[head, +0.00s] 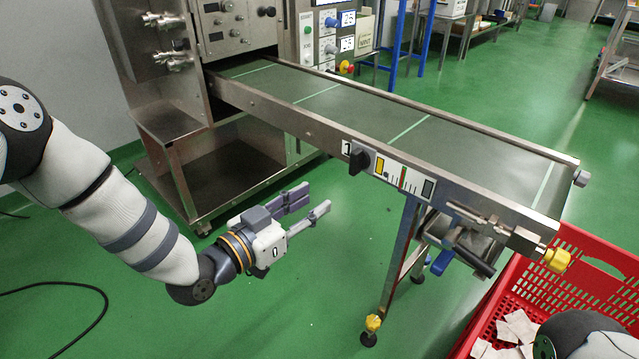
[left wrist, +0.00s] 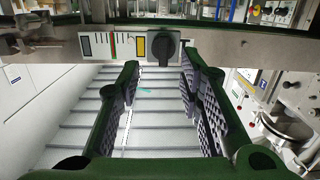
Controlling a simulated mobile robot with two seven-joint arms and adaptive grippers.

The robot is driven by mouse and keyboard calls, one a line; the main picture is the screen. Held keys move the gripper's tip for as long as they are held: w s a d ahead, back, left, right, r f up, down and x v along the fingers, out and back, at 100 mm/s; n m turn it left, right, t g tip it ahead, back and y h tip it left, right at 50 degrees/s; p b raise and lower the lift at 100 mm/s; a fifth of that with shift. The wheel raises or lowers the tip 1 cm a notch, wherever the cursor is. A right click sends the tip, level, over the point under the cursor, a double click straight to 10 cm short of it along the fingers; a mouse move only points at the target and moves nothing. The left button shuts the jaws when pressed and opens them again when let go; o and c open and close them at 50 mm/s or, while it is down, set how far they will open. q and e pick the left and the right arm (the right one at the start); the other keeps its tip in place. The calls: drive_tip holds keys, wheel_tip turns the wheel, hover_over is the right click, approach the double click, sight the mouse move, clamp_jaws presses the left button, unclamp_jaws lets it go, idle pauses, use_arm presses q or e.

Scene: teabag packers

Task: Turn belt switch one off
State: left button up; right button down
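Belt switch one (head: 359,161) is a black rotary knob on the near side rail of the conveyor, beside a label reading 1. It also shows in the left wrist view (left wrist: 166,48), at the top middle beyond the fingertips. My left gripper (head: 315,198) is open and empty, left of and below the knob in the head view, with its fingers pointing toward the rail. In the left wrist view its two fingers (left wrist: 158,76) are spread apart and the knob lies beyond the gap, untouched. My right gripper is not in view.
A panel with a yellow square and a scale (head: 405,180) sits right of the knob on the rail. The conveyor belt (head: 380,125) runs from a steel machine (head: 240,30). A red crate (head: 590,285) holding teabags stands lower right. Green floor is clear below the gripper.

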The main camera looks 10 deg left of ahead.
sight(351, 163)
use_arm(q)
drive_tip(key=shift+m+t, duration=0.3)
drive_tip(key=b+x, duration=0.1)
drive_tip(key=x, duration=0.3)
drive_tip(key=r+b+x, duration=0.1)
drive_tip(key=x, duration=0.3)
drive_tip(key=b+x, duration=0.1)
drive_tip(key=x, duration=0.3)
drive_tip(key=shift+w+a+r, duration=0.2)
drive_tip(key=shift+w+r, duration=0.05)
drive_tip(key=shift+r, duration=0.1)
drive_tip(key=shift+w+d+r+b, duration=0.1)
drive_tip(key=shift+w+d+b, duration=0.1)
drive_tip(key=shift+w+b, duration=0.1)
clamp_jaws()
